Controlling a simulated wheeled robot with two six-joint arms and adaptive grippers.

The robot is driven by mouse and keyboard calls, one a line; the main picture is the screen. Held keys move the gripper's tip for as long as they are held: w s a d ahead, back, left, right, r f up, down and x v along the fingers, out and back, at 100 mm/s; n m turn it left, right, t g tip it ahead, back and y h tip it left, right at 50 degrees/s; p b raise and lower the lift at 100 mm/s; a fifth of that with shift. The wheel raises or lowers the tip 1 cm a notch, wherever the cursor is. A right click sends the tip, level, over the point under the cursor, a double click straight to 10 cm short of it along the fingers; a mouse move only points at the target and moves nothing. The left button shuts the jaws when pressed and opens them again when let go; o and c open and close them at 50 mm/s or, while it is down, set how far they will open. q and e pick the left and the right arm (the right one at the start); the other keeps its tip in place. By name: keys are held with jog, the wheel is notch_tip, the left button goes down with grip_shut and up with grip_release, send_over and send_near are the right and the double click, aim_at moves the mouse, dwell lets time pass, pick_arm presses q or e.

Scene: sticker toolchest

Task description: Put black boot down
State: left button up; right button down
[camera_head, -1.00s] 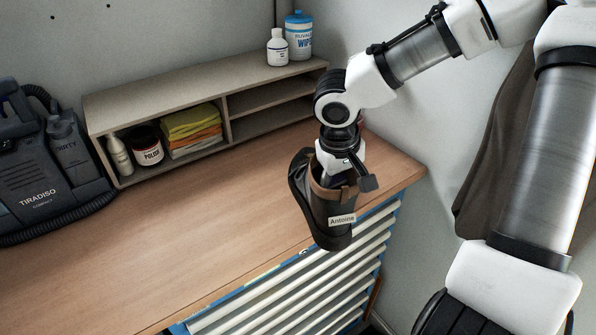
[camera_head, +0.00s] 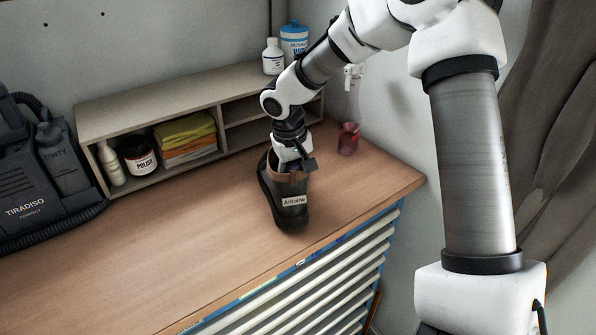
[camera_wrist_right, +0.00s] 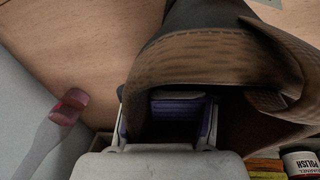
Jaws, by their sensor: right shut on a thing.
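The black boot (camera_head: 287,212) has a brown collar and a label reading "Antoine". In the head view it is at the wooden worktop, toe toward the front edge; whether its sole fully touches the wood I cannot tell. My right gripper (camera_head: 297,165) is at the boot's collar, shut on it. In the right wrist view the brown collar of the boot (camera_wrist_right: 215,60) fills the middle, between the fingers of my right gripper (camera_wrist_right: 165,115). My left gripper is not in view.
A grey shelf (camera_head: 190,88) with bottles, a polish jar (camera_head: 139,156) and folded cloths (camera_head: 185,135) stands behind. A dark machine (camera_head: 40,170) is at left. A small reddish object (camera_head: 348,139) is behind right of the boot. The worktop (camera_head: 150,250) left of the boot is clear.

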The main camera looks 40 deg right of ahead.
jog(key=shift+f, duration=0.25)
jog(key=shift+s+d, duration=0.1)
jog(key=shift+s, duration=0.05)
jog(key=shift+f, duration=0.1)
jog(key=c, duration=0.6)
grip_release()
jog(key=shift+c, duration=0.2)
